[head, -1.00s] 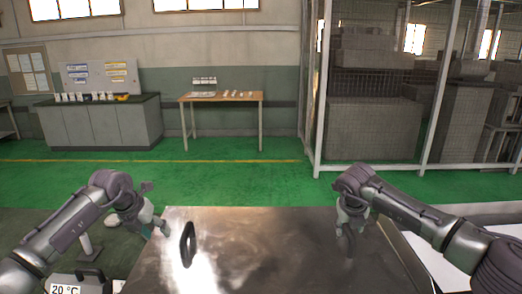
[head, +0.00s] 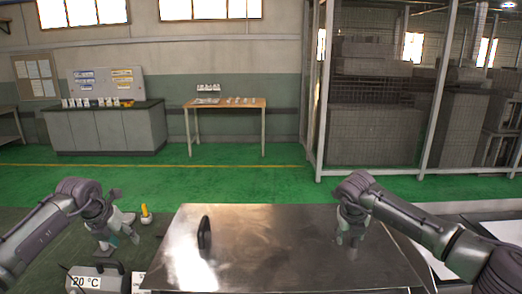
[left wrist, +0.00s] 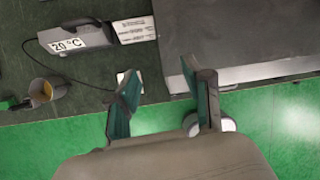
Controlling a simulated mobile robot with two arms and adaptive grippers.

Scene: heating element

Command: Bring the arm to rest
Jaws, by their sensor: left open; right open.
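My left gripper (head: 118,238) is in the left part of the head view, to the left of the metal table and apart from it. In the left wrist view its two fingers (left wrist: 162,95) are spread and nothing is between them. My right gripper (head: 349,238) hangs over the right part of the shiny metal plate (head: 285,250), empty. Its fingers are small in the head view.
A dark upright handle (head: 204,233) stands on the plate's left part. A grey device marked 20 °C (head: 98,280) is at the lower left; it also shows in the left wrist view (left wrist: 85,37). A workbench, a wooden table (head: 235,103) and a mesh cage stand behind. Green floor between is clear.

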